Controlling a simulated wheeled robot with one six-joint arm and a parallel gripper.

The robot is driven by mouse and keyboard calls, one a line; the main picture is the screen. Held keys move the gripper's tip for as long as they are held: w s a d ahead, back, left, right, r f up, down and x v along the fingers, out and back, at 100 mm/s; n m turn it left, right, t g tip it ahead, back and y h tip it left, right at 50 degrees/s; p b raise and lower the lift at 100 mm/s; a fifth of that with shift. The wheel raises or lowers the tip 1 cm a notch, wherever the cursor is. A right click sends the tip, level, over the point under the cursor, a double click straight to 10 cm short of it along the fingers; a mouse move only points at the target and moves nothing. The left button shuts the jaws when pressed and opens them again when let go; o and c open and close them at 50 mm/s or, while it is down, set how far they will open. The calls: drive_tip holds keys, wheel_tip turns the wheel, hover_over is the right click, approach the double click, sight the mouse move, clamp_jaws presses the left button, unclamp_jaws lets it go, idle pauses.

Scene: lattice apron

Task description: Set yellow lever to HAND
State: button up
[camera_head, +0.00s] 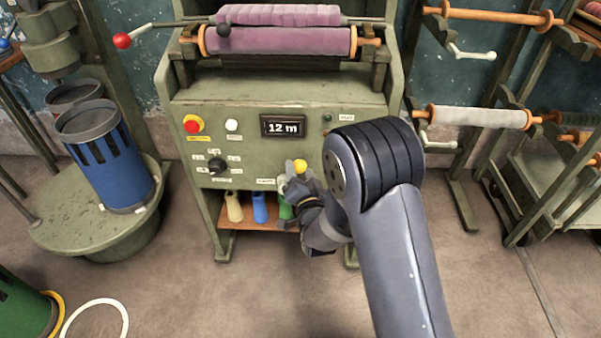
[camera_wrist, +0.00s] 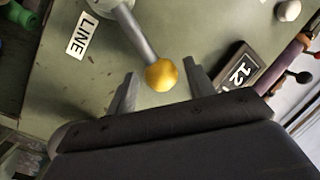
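The yellow lever (camera_head: 300,166) is on the front panel of the green machine (camera_head: 270,97), low and right of centre. In the wrist view its yellow ball knob (camera_wrist: 161,75) sits on a grey rod that runs to a round base on the panel. My gripper (camera_wrist: 157,88) is open, with one finger on each side of the knob and gaps on both sides. In the head view my gripper (camera_head: 296,182) is at the lever and my arm covers the panel to its right. A label reading LINE (camera_wrist: 82,36) is beside the lever base; no HAND label is readable.
A red button (camera_head: 193,124), white button (camera_head: 232,125), 12 m display (camera_head: 283,126) and black knob (camera_head: 217,164) are on the same panel. Coloured cones stand on a shelf (camera_head: 262,222) below. A blue bin (camera_head: 112,165) stands left; racks with rollers (camera_head: 480,118) stand right.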

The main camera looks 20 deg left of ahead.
clamp_jaws()
idle(0.3)
drive_tip(key=shift+a, duration=0.15)
drive_tip(key=a+n, duration=0.1)
drive_tip(key=s+a+r+n, duration=0.1)
drive_tip(key=a+n, duration=0.1)
drive_tip(key=a+n+h, duration=0.1)
drive_tip(key=n, duration=0.1)
drive_tip(key=shift+s+a+r+g, duration=0.15)
drive_tip(key=shift+a+g, duration=0.2)
drive_tip(key=shift+g, duration=0.05)
drive_tip(key=shift+s+a+n+h+p, duration=0.2)
drive_tip(key=shift+a+n+h+p, duration=0.15)
drive_tip(key=shift+a+n, duration=0.65)
drive_tip(key=shift+s+a+f+n+h+p, duration=0.15)
drive_tip(key=shift+a+f+n+p, duration=0.1)
drive_tip(key=shift+a+n+p, duration=0.15)
drive_tip(key=shift+a+f+n+h+p, duration=0.15)
drive_tip(key=shift+a+f+n, duration=0.1)
drive_tip(key=shift+n, duration=0.25)
